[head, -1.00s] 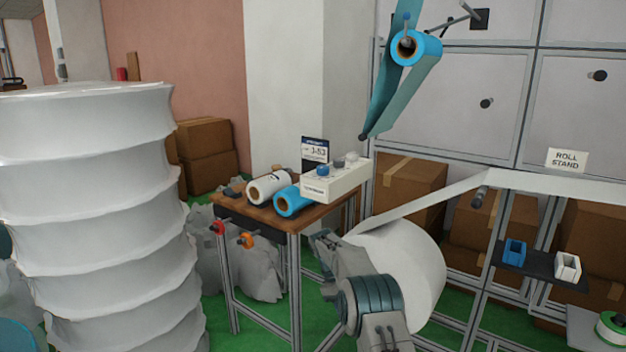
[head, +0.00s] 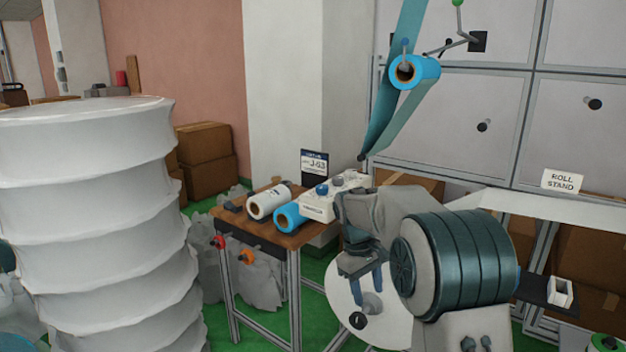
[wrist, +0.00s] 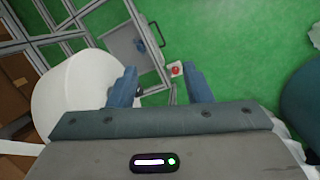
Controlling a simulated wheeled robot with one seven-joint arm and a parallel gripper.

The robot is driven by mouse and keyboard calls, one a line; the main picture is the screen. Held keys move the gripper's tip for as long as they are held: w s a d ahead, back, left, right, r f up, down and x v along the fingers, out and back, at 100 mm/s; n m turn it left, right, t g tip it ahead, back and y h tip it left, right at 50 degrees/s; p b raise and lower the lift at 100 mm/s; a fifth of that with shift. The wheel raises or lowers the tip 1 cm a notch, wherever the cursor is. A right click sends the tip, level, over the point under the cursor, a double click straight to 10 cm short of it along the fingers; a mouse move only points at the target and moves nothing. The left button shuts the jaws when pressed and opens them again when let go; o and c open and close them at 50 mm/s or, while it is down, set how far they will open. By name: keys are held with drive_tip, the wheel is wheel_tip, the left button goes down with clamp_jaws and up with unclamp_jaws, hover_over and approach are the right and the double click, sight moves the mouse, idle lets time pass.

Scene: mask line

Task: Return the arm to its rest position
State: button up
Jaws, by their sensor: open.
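My gripper (head: 368,286) points downward in the head view, in front of the large white roll (head: 340,292). Its two blue fingers are apart with nothing held between them. The wrist view also shows my gripper (wrist: 160,88) open, with green floor and a small red-and-white item (wrist: 176,69) far below between the fingers. The white roll (wrist: 75,85) lies to the left in the wrist view. My arm hides part of the roll and the stand behind it in the head view.
A wooden table (head: 290,238) to the left holds a white roll (head: 268,203), a blue roll (head: 288,218) and a white control box (head: 318,207). A tall ribbed white stack (head: 95,230) fills the left side. A blue roll (head: 415,71) hangs above. A stand shelf (head: 535,288) is at right.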

drive_tip(key=s+d+r+m+t+y+p, duration=0.1)
drive_tip(key=s+d+r+m+t+p, duration=0.2)
drive_tip(key=s+r, duration=0.8)
drive_tip(key=s+m+y+p, duration=0.1)
drive_tip(key=s+m+p, duration=0.3)
drive_tip(key=s, duration=1.3)
drive_tip(key=shift+s+a+f+t+p, duration=0.2)
drive_tip(key=shift+f+t+p, duration=0.15)
drive_tip(key=shift+p, duration=0.25)
drive_tip(key=shift+c, duration=1)
